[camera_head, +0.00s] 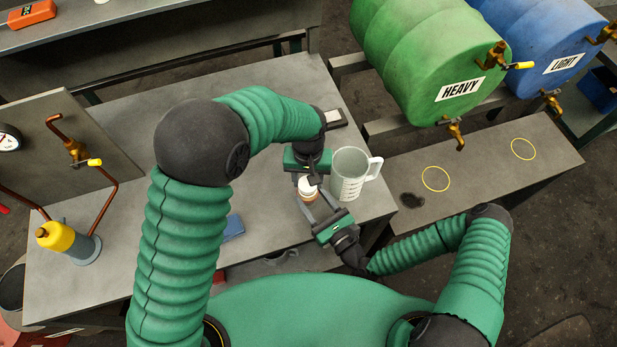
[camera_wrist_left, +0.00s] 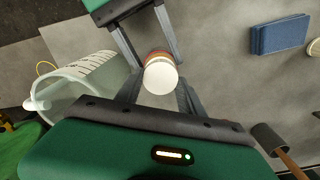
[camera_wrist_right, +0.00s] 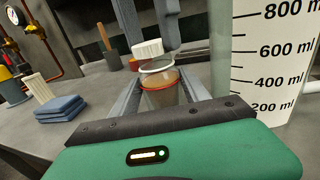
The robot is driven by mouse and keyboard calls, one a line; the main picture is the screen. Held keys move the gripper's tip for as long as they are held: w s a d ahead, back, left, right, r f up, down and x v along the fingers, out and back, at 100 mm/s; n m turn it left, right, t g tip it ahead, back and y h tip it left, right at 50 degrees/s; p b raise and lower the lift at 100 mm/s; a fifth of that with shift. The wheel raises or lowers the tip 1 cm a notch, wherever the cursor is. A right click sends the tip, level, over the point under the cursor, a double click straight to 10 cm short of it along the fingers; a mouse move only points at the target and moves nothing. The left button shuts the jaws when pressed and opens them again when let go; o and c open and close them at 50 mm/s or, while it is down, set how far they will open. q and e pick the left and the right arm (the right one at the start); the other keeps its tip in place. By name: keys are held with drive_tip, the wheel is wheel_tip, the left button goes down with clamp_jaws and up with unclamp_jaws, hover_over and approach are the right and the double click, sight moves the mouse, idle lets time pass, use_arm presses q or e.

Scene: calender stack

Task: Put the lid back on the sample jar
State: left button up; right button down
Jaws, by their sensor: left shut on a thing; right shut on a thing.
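The sample jar (camera_wrist_right: 162,88) is small and clear with brownish contents and a reddish band. It stands upright between the fingers of my right gripper (camera_head: 315,207), which is shut on it. The white ribbed lid (camera_wrist_right: 148,48) is held by my left gripper (camera_head: 308,181), shut on it from above. In the right wrist view the lid is above the jar's open rim, slightly to the left; the rim shows below it. In the left wrist view the lid (camera_wrist_left: 160,77) partly covers the jar (camera_wrist_left: 158,56). I cannot tell whether they touch.
A measuring jug (camera_head: 350,175) stands close to the right of both grippers. A blue stack (camera_wrist_left: 279,35) and a white ribbed item (camera_wrist_right: 38,88) lie on the grey table (camera_head: 110,215). A dark-headed tool (camera_wrist_right: 108,45) is behind.

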use_arm(q)
drive_tip(key=shift+f, duration=0.5)
